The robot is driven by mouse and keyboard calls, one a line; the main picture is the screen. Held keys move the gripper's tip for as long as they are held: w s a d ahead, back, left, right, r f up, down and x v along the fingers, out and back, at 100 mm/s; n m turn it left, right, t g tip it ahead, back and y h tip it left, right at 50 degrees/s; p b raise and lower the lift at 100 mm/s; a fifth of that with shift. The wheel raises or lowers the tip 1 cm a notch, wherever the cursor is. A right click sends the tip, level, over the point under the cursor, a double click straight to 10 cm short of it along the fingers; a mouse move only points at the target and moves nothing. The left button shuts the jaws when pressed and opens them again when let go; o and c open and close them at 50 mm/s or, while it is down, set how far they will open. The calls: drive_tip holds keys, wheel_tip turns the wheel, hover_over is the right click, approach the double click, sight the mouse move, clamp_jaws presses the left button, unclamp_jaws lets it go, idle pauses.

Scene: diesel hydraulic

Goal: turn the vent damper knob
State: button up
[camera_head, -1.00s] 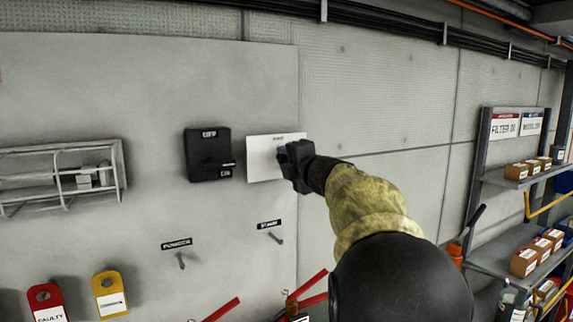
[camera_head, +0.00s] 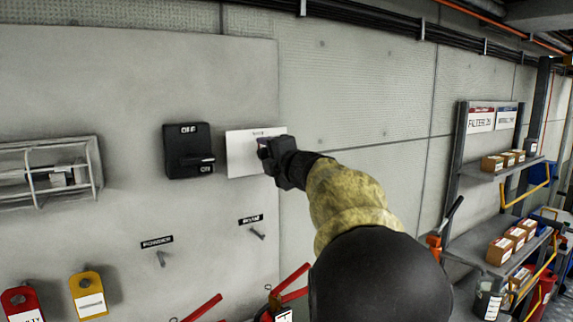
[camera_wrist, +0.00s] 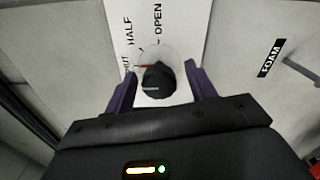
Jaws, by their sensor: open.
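The vent damper knob (camera_wrist: 157,80) is a round black knob with a pale pointer line, on a white plate (camera_wrist: 178,22) marked SHUT, HALF and OPEN. A short red mark lies beside the knob near SHUT. My gripper (camera_wrist: 162,82) is open in the wrist view, with one purple finger on each side of the knob. I cannot tell whether the fingers touch it. In the head view my gripper (camera_head: 266,148) is in front of the plate (camera_head: 242,152) and hides the knob.
A black OFF/ON switch box (camera_head: 188,150) is left of the plate. Below are labelled hooks (camera_head: 257,234), a red tag (camera_head: 22,302) and a yellow tag (camera_head: 88,294). A FOAM label (camera_wrist: 271,58) shows in the wrist view. A shelf with boxes (camera_head: 500,250) stands at right.

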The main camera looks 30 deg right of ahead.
drive_tip(key=s+b, duration=0.2)
drive_tip(key=s, duration=1.5)
drive_tip(key=shift+d, duration=0.3)
drive_tip(key=shift+w, duration=0.15)
drive_tip(key=w+a+f+m+g+h, duration=0.25)
drive_tip(key=f+m, duration=0.45)
drive_tip(key=f, duration=0.5)
drive_tip(key=w+a+f+m+g+h, duration=0.1)
drive_tip(key=w+a+f+m+g, duration=0.25)
drive_tip(key=f+m, duration=0.7)
drive_tip(key=s+a+f+m+g+y, duration=0.1)
drive_tip(key=s+a+f+g, duration=0.2)
drive_tip(key=f, duration=0.4)
drive_tip(key=s+a+f+m+g+y, duration=0.1)
drive_tip(key=s+a+f+g, duration=0.2)
drive_tip(key=s+a+f, duration=0.2)
drive_tip(key=s+a+f+m+g+y, duration=0.1)
drive_tip(key=s+a+f+g, duration=0.2)
drive_tip(key=s+f, duration=0.5)
drive_tip(key=shift+a+f+p, duration=0.4)
drive_tip(key=shift+a+f, duration=0.3)
drive_tip(key=shift+a, duration=0.1)
